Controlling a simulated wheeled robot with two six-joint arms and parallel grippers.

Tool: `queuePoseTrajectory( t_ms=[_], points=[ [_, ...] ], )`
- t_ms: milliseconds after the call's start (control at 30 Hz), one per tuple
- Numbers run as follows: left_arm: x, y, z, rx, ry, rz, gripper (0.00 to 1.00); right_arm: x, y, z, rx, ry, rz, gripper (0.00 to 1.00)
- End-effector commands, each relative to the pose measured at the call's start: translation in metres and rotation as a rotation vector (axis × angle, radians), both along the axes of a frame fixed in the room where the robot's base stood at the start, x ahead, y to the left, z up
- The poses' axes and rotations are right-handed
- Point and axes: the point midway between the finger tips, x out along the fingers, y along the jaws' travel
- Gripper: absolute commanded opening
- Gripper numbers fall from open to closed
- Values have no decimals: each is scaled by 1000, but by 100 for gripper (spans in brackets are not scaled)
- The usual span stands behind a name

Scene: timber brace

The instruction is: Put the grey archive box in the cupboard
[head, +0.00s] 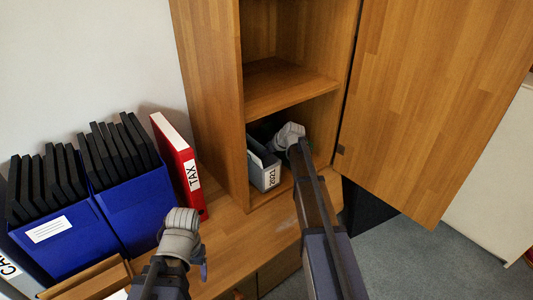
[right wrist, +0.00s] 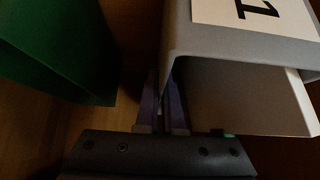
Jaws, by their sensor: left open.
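The grey archive box (head: 262,160) with a white label reading "2021" stands in the cupboard's (head: 217,90) lower compartment, near its front edge. In the right wrist view the box (right wrist: 240,60) fills the upper right, with part of its label showing. My right gripper (head: 290,136) reaches into that compartment at the right of the box. Its fingers (right wrist: 163,112) are close together with the box's wall edge between them, and appear shut on it. My left gripper (head: 181,222) is open and empty above the desk, in front of the red binder.
The cupboard door (head: 430,110) stands wide open to the right. A green object (right wrist: 60,45) stands beside the box inside the cupboard. On the desk are a red "TAX" binder (head: 180,165) and blue file holders (head: 125,210) with black folders. The shelf (head: 285,85) above is bare.

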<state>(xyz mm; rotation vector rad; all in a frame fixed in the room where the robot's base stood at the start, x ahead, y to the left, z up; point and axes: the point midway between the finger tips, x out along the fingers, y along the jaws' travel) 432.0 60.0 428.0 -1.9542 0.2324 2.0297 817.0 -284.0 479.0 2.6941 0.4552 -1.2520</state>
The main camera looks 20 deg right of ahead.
Motion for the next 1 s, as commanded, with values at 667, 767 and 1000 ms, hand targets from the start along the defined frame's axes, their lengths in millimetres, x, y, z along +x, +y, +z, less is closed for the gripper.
queuePoseTrajectory(
  t_ms=[667, 767, 1000],
  points=[
    [0, 0, -11, 0, 0, 0, 71, 0, 0, -10, 2, -1, -2, 0],
    [0, 0, -11, 0, 0, 0, 71, 0, 0, -10, 2, -1, -2, 0],
    [0, 0, -10, 0, 0, 0, 71, 0, 0, -10, 1, -2, -1, 16]
  ],
)
